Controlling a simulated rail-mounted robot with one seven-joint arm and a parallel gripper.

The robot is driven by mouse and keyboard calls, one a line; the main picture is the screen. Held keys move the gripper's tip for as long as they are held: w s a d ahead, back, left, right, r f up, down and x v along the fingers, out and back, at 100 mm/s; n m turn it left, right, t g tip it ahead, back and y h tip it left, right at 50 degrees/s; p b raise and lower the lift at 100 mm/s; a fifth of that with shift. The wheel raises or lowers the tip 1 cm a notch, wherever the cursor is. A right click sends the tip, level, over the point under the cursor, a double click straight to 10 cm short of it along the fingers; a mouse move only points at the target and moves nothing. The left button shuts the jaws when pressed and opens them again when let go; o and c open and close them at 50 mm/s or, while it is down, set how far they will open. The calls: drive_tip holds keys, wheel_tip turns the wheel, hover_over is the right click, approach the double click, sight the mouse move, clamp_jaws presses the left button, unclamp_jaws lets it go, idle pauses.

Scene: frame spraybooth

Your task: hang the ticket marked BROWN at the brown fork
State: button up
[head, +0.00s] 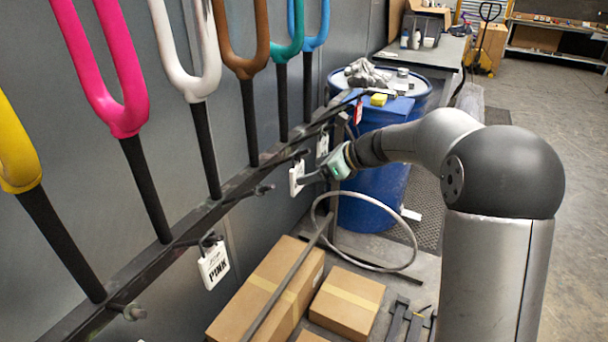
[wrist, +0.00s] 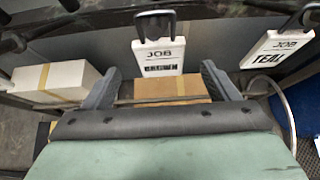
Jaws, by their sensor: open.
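The brown fork (head: 247,50) hangs between the white and teal forks, its dark stem reaching the rail. A white job ticket (head: 297,178) hangs by the peg near that stem. In the wrist view this ticket (wrist: 158,58) reads JOB; its lower line is unclear, so I cannot confirm BROWN. Its top loop is at a dark peg (wrist: 155,22). My gripper (head: 312,178) is open just to the right of the ticket. In the wrist view my open gripper (wrist: 160,85) has a finger on each side below the ticket, not closed on it.
A ticket marked PINK (head: 213,263) hangs nearer. Another ticket (wrist: 280,45), apparently TEAL, hangs close on the right; it also shows in the head view (head: 322,143). The white fork's peg (head: 262,190) is bare. Cardboard boxes (head: 347,302) and a blue drum (head: 380,180) stand below.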

drive_tip(key=s+d+r+m+t+h, duration=0.2)
drive_tip(key=d+r+m+t, duration=0.4)
drive_tip(key=d+r+m, duration=0.4)
drive_tip(key=s+d+f+m+t+h, duration=0.1)
drive_tip(key=s+d+m+h, duration=0.25)
drive_tip(key=m, duration=0.65)
drive_tip(key=s+d+f+m+t+h, duration=0.1)
drive_tip(key=s+d+f+m+h, duration=0.1)
drive_tip(key=d+m+h, duration=0.5)
drive_tip(key=s+f+m+g, duration=0.7)
drive_tip(key=s+f+m, duration=0.3)
drive_tip(key=s+m, duration=0.5)
drive_tip(key=s+a+f+m+g+y, duration=0.1)
drive_tip(key=s+a+f+m+g, duration=0.1)
drive_tip(key=s, duration=0.5)
drive_tip(key=s+a+f+m+g+y, duration=0.1)
drive_tip(key=s+a+f+m+g, duration=0.2)
drive_tip(key=s, duration=0.5)
drive_tip(key=shift+a+f+m+b, duration=0.35)
drive_tip(key=shift+a+f+m, duration=0.1)
drive_tip(key=shift+m, duration=0.35)
